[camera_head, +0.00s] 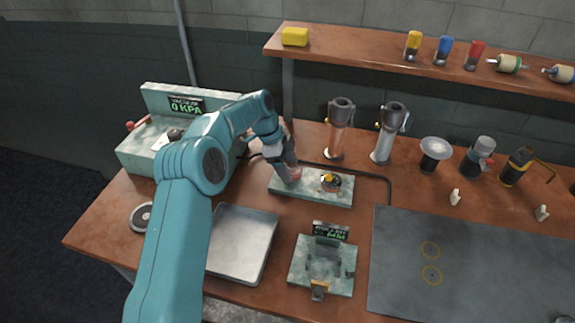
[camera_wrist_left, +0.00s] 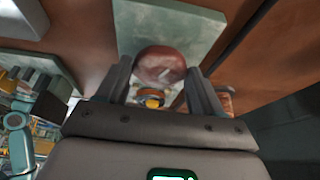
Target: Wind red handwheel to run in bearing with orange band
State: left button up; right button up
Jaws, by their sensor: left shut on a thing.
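My left arm reaches in from the left, and my left gripper (camera_head: 290,172) points down at the left end of a mottled green base plate (camera_head: 312,196). The red handwheel (camera_head: 297,175) is mostly hidden behind the fingers there. In the left wrist view the red wheel (camera_wrist_left: 160,65) lies between the two fingers of my left gripper (camera_wrist_left: 160,78), which is shut on it. The bearing with the orange band (camera_head: 330,181) sits on the right part of the same plate, and its band (camera_wrist_left: 151,98) shows just past the wheel. My right gripper is not in view.
A green gauge box (camera_head: 165,125) reading 0 KPA stands behind my arm. A metal tray (camera_head: 243,243) and a small green fixture (camera_head: 325,262) are in front. Two upright clamped tubes (camera_head: 338,130) stand behind the plate. A dark mat (camera_head: 480,260) lies right. A shelf (camera_head: 390,65) runs above.

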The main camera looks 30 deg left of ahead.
pick_arm(q)
jog(key=m+g+p, duration=0.1)
jog(key=m+p, duration=0.1)
jog(key=m, duration=0.1)
jog(key=shift+w, duration=0.1)
jog(key=shift+f+m+g+p, duration=0.15)
jog(key=shift+m+g+p, duration=0.35)
jog(key=shift+m+p, duration=0.5)
jog(key=shift+d, duration=0.1)
jog(key=o, duration=1)
jog(key=shift+o, duration=0.2)
jog(key=shift+w, duration=0.1)
